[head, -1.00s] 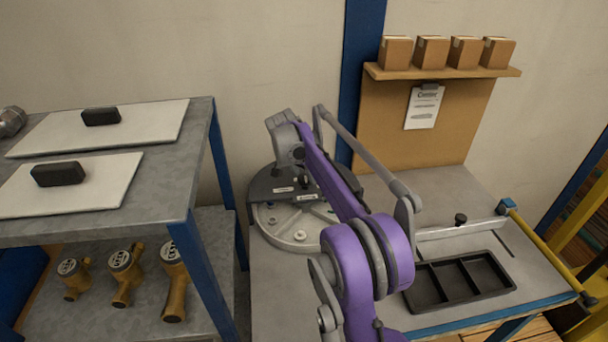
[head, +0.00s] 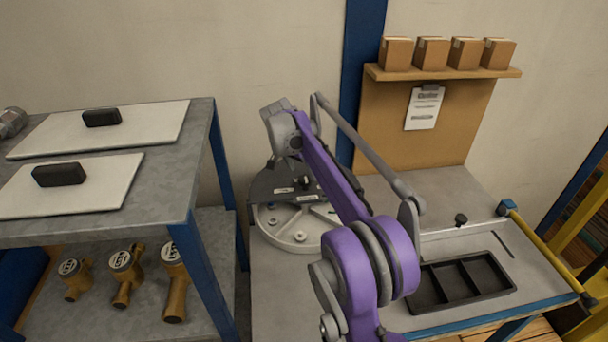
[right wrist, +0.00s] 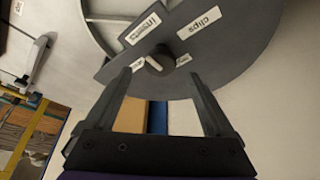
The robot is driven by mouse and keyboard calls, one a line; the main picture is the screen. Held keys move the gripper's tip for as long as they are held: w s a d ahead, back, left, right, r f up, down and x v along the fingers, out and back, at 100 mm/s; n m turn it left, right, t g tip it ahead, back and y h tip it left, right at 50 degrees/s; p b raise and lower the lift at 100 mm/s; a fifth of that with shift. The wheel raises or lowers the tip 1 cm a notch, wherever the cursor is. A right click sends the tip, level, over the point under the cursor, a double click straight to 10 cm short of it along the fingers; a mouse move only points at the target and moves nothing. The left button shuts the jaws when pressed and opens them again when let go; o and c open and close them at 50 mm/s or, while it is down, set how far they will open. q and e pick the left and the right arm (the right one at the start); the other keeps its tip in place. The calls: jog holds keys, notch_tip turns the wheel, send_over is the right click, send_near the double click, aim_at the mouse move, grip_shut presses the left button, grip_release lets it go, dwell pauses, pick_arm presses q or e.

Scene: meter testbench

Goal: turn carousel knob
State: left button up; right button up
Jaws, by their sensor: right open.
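The carousel (head: 286,235) is a round grey tray at the back left of the bench, with a dark labelled cover over its far part. Its knob (head: 305,183) is small, dark and round and stands on the cover. In the right wrist view the knob (right wrist: 160,58) sits beside white labels, one reading "clips". My right gripper (right wrist: 161,74) is open and empty. Its fingertips appear on either side of the knob in that view, with clear gaps. I cannot tell their height above it. In the head view my purple arm covers the carousel's right part. My left gripper is not in view.
A black divided tray (head: 460,282) lies at the bench's front right. A metal shelf (head: 190,185) with brass meters (head: 125,272) stands left of the bench. A board with a shelf of small boxes (head: 431,52) rises behind the bench.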

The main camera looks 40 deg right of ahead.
jog(key=v, duration=0.7)
jog(key=shift+a, duration=0.1)
